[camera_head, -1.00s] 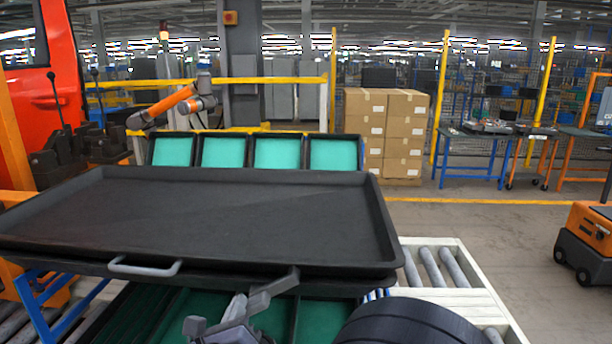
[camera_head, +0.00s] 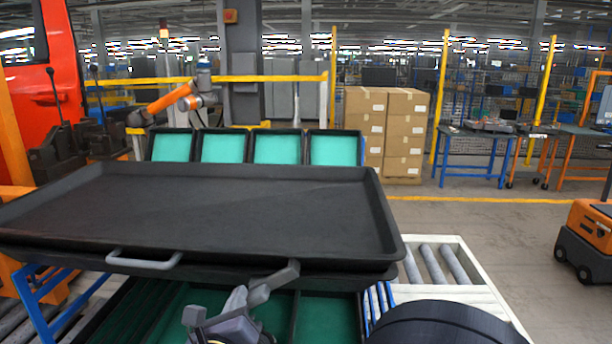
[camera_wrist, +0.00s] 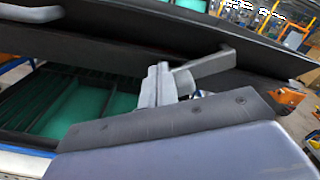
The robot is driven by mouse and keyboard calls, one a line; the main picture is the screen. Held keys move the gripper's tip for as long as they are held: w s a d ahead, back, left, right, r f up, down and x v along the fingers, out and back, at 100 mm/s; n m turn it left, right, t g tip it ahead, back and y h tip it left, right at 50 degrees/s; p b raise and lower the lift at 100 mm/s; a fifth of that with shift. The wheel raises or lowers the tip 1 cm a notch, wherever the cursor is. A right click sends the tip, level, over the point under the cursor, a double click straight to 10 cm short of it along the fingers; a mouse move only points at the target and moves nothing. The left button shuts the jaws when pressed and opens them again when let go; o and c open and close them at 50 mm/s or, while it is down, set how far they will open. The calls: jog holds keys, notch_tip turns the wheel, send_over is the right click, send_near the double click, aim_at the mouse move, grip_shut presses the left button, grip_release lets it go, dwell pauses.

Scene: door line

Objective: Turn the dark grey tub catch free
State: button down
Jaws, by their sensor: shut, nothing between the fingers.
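The dark grey tub (camera_head: 215,215) is a wide shallow tray across the middle of the head view, with a pale grey handle (camera_head: 145,262) on its near side. Its catch (camera_head: 275,283) is a grey lever slanting down-left from the near edge, right of the handle. The catch also shows in the wrist view (camera_wrist: 208,68). My gripper (camera_head: 238,300) is shut and empty, with its fingertips at the lower left end of the catch. In the wrist view its fingers (camera_wrist: 155,88) overlap that end. I cannot tell whether they touch it.
Green-bottomed compartments (camera_head: 185,300) lie below the tub. Teal-faced bins (camera_head: 222,148) stand behind it. A roller conveyor (camera_head: 445,265) is at right. Stacked cartons (camera_head: 388,130) and an orange wheeled vehicle (camera_head: 588,240) stand farther off. Open floor lies at right.

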jog(key=shift+d+r+b, duration=0.35)
jog(key=shift+d+b, duration=0.4)
jog(key=shift+b, duration=2.15)
jog(key=shift+r, duration=0.1)
jog(key=s+b, duration=0.1)
jog(key=s, duration=0.5)
jog(key=shift+a+r+b, duration=0.3)
jog(key=shift+r, duration=0.05)
